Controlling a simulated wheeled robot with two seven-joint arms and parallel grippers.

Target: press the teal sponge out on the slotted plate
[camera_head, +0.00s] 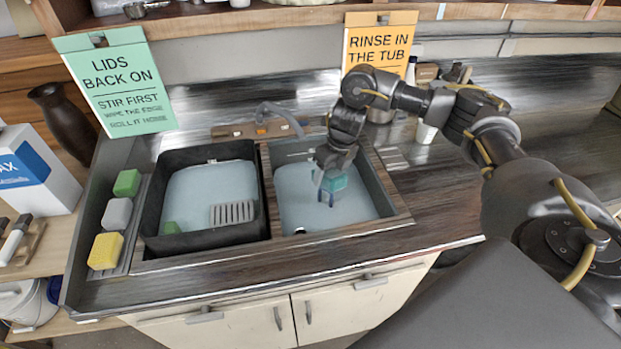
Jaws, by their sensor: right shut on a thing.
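The teal sponge (337,182) is in my right gripper (329,190), over the right basin (382,186) of the sink. The gripper is shut on it and points down, with its fingers hiding part of the sponge. I cannot tell whether the sponge touches the pale water (300,205). The slotted plate (232,213) is a light grey piece with dark slots in the front right part of the left, dark basin (205,240). My right gripper is to the right of the plate, in the other basin. My left gripper is not in view.
A green sponge (127,183), a grey sponge (117,214) and a yellow sponge (105,251) lie on a strip left of the sink. A faucet (281,117) stands behind. The counter at right is largely clear.

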